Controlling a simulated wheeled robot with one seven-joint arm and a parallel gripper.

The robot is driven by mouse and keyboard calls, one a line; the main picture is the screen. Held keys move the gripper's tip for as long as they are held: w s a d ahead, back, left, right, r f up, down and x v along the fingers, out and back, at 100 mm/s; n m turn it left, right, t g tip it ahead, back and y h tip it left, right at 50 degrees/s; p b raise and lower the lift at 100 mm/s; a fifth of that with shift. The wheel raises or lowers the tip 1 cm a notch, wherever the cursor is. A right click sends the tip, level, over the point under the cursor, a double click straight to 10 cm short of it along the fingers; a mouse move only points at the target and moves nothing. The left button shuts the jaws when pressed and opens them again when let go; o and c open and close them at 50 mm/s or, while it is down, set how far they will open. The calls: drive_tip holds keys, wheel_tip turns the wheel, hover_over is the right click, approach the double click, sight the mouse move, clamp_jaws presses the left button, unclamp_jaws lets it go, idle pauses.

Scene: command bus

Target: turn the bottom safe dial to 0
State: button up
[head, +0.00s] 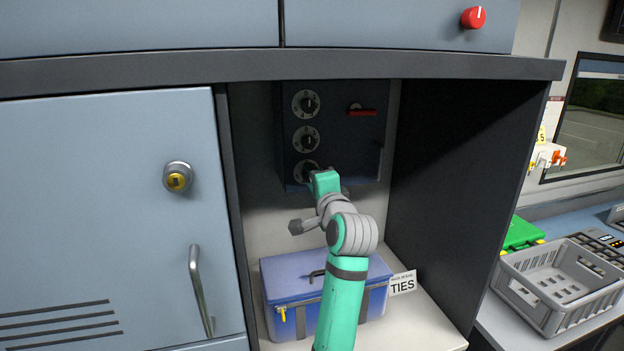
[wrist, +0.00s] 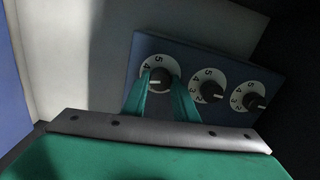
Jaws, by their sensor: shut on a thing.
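The dark safe (head: 358,140) sits inside the cabinet opening, with a column of three dials on its front. The bottom dial (head: 298,171) is partly covered by my gripper (head: 310,175). In the wrist view the bottom dial (wrist: 157,64) is the leftmost one, with a white numbered ring and a black knob. My green gripper fingers (wrist: 161,88) are shut on its knob, one on each side. The digits 5 and 4 show on its ring; the rest is hidden, and I cannot tell its exact setting.
The middle dial (head: 306,139) and top dial (head: 306,103) are just above, close to my fingers. A red handle (head: 362,112) is on the safe's right. A blue box (head: 285,280) stands below my arm. Cabinet walls (head: 450,180) bound both sides.

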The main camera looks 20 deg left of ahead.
drive_tip(key=n, duration=2.9)
drive_tip(key=shift+s+a+f, duration=0.1)
drive_tip(key=shift+a+f, duration=0.05)
drive_tip(key=shift+n, duration=1.9)
drive_tip(key=o, duration=1.1)
drive_tip(key=shift+c, duration=0.2)
